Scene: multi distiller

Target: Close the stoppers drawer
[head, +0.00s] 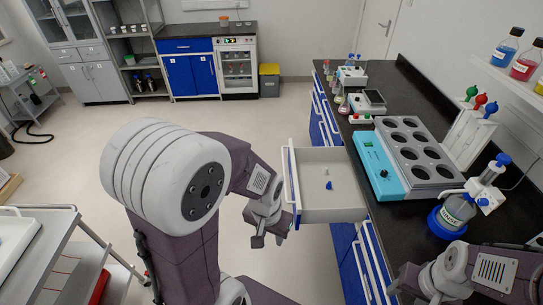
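The stoppers drawer (328,213) is pulled out from the blue-and-white cabinet under the black counter. It is a white tray with a small blue stopper (329,185) and a small pale piece inside. Its front panel (293,183) faces left, into the room. My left gripper (270,238) is just outside the front panel, near its lower end, with its fingers apart. I cannot tell whether it touches the panel or handle. My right gripper (408,281) is at the lower right over the counter edge; its fingers are not clear.
A metal cart (66,262) stands at the lower left. The floor (268,125) left of the drawer is free.

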